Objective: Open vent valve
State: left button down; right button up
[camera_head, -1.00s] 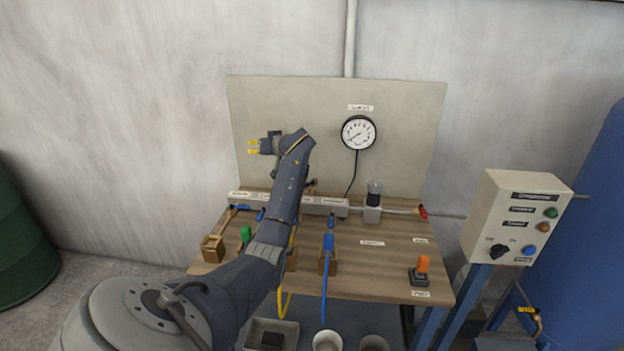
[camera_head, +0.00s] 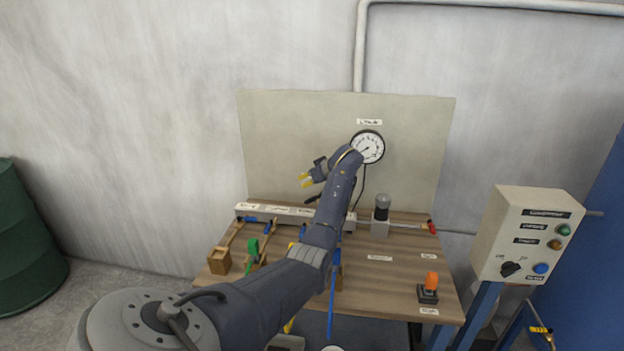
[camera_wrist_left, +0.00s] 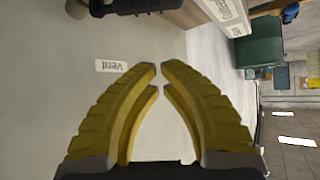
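My left gripper (camera_head: 306,180) is in front of the grey back board, above the table, with its yellow fingers pointing left. In the left wrist view the fingertips (camera_wrist_left: 160,72) nearly meet, with a thin gap and nothing between them. A white label reading "Vent" (camera_wrist_left: 112,66) shows upside down on a grey surface beyond the left finger. Which handle is the vent valve I cannot tell. A red handle (camera_head: 432,227) is at the right end of the pipe; blue handles (camera_head: 248,219) are along the manifold (camera_head: 275,211). My right gripper is not in view.
The board (camera_head: 290,125) carries a round gauge (camera_head: 368,147). My left arm hides the middle of the wooden table (camera_head: 385,285). An orange switch (camera_head: 430,284) is at its right. A control box (camera_head: 525,235) stands at right, a green drum (camera_head: 28,240) at far left.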

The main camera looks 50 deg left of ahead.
aim_at(312, 199)
pick_arm(q)
jog(key=shift+d+f, duration=0.15)
jog(key=shift+f, duration=0.95)
jog(key=shift+d+f, duration=0.15)
jog(key=shift+f, duration=0.9)
jog(key=shift+d, duration=0.1)
jog(key=shift+d+n+g, duration=0.1)
jog(key=shift+n+g, duration=0.2)
